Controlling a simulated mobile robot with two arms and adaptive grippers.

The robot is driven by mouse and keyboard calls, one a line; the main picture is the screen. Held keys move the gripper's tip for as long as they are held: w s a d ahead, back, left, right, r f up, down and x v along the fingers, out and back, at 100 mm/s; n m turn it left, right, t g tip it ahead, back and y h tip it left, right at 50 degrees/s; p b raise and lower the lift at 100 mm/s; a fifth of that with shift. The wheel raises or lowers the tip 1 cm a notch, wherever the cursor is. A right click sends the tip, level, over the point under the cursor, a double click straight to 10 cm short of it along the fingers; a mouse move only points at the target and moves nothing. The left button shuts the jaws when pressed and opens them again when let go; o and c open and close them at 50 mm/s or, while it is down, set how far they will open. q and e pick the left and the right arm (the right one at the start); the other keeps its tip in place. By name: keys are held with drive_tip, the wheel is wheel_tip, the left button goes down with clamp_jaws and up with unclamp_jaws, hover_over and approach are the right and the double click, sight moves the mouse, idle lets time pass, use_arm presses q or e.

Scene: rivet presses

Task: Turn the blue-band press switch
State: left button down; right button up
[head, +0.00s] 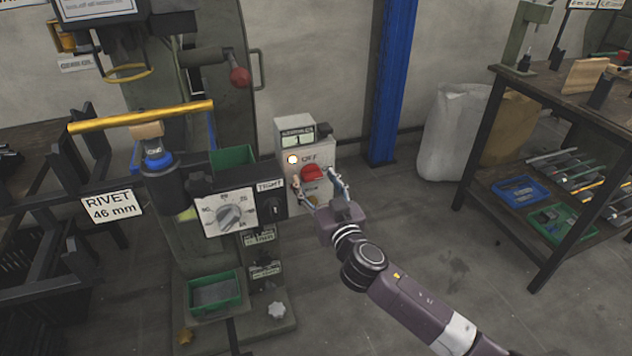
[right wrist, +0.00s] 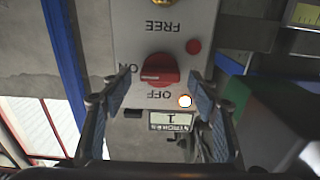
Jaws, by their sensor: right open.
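The switch is a red rotary knob (head: 313,173) on a pale grey control box (head: 290,140) beside the press with the blue band (head: 158,161). In the right wrist view, upside down, the knob (right wrist: 160,70) has OFF below it and ON to its left. Its grip bar lies sideways, with a pale mark at its left part, towards ON. A lamp (right wrist: 185,101) glows near OFF. My right gripper (head: 322,186) is open in front of the box, its fingers (right wrist: 160,92) on both sides of the knob, with gaps. My left gripper is out of view.
A dial (head: 229,216) and a yellow lever bar (head: 140,117) belong to the press on the left. A green tray (head: 213,293) sits low on it. A blue post (head: 390,80) stands behind, and a workbench (head: 485,130) stands right. Floor between is clear.

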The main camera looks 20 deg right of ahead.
drive_tip(key=shift+c, duration=0.6)
drive_tip(key=c, duration=1)
drive_tip(key=shift+c, duration=0.2)
